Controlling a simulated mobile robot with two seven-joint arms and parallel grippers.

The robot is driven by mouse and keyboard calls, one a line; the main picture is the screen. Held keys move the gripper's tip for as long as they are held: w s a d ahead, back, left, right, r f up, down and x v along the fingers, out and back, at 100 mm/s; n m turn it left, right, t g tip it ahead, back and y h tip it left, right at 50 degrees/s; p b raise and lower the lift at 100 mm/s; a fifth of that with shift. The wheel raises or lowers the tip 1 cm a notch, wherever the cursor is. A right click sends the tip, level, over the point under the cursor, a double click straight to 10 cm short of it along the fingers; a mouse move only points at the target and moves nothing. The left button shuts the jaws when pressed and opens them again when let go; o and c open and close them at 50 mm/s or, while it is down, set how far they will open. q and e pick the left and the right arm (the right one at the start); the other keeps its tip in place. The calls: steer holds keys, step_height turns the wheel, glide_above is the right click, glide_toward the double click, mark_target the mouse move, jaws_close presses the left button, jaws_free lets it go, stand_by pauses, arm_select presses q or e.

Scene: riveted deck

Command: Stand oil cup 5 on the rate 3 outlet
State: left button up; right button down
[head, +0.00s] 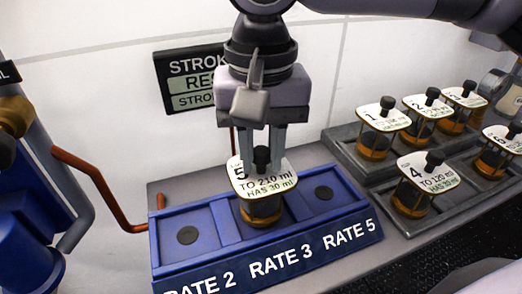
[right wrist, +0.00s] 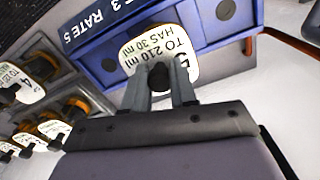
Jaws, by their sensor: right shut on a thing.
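Oil cup 5 (head: 263,187) has a white label reading "TO 210 ml, HAS 30 ml", a black knob and an amber body. It is upright at the middle, rate 3 outlet of the blue rack (head: 184,276); whether its base touches the outlet is hidden. My right gripper (head: 262,158) comes from above and is shut on the cup's black knob. In the right wrist view the same cup label (right wrist: 165,55) shows between the fingertips. The rate 2 outlet (head: 187,235) and rate 5 outlet (head: 323,192) are empty. My left gripper is not in view.
Cup 4 (head: 428,180), cup 1 (head: 383,118), cup 2 (head: 427,106) and others stand in a grey tray (head: 345,147) to the right. A red-brown lever (head: 100,185) and blue machine are at left. A "STROKE" sign (head: 188,84) hangs on the wall behind.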

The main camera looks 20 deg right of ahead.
steer(key=shift+f, duration=0.15)
steer(key=shift+f, duration=0.15)
steer(key=c, duration=0.9)
jaws_free()
steer(key=shift+r, duration=0.2)
step_height(320, 180, up, 12)
steer(key=p, duration=0.1)
